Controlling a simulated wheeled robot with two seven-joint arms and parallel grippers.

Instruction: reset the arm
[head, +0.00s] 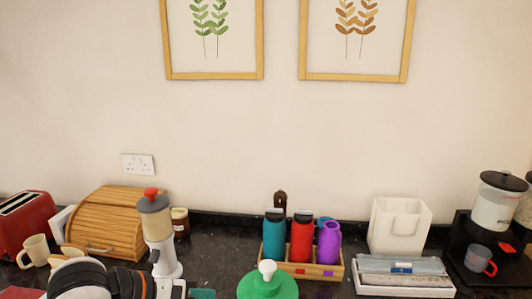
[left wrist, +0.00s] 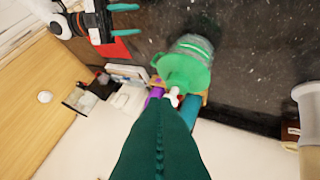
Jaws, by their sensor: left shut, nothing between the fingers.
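My left gripper (head: 202,293) shows at the bottom edge of the head view, with only its teal fingertips in sight past my white and black arm. In the left wrist view its teal fingers (left wrist: 162,115) are together, with nothing between them. They stand in front of a green lidded container (left wrist: 187,70) in that picture; whether they touch it I cannot tell. My right gripper (left wrist: 125,20) shows at the top left of the left wrist view. Its two teal fingers are apart and empty. It is out of the head view.
The green container (head: 267,286) stands before a wooden rack (head: 322,271) with teal, red and purple bottles. A grinder (head: 160,235), bread box (head: 105,225), mug (head: 34,251) and red toaster (head: 22,217) stand left. A white holder (head: 399,225), tray (head: 405,290) and coffee machine (head: 494,205) stand right.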

